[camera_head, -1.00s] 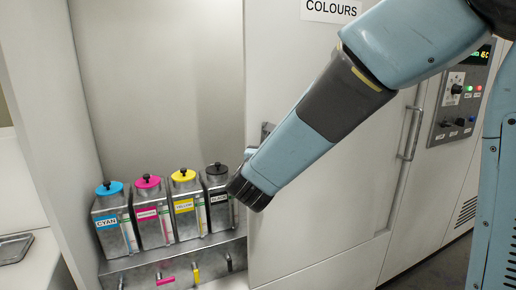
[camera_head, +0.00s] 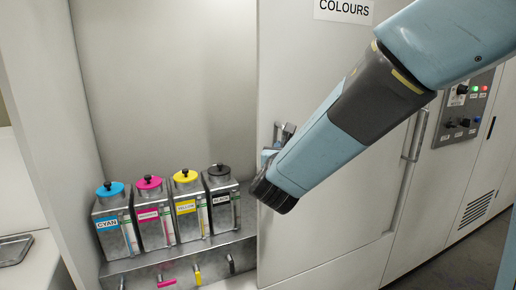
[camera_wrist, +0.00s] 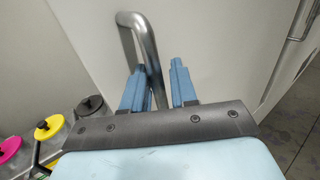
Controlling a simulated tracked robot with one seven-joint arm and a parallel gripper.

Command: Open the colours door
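The colours door (camera_head: 335,225) is a pale panel with a COLOURS sign at its top. It stands partly open, with its left edge just right of the ink containers. Its metal bar handle (camera_wrist: 143,42) runs down between the two blue fingers of my gripper (camera_wrist: 158,88) in the wrist view. In the head view my forearm hides most of the handle (camera_head: 285,131) and the gripper.
Cyan (camera_head: 112,222), magenta (camera_head: 153,215), yellow (camera_head: 187,208) and black (camera_head: 222,200) containers stand on a shelf in the opening. Another door handle (camera_head: 415,135) and a control panel (camera_head: 466,110) are to the right. A tray (camera_head: 14,249) lies at left.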

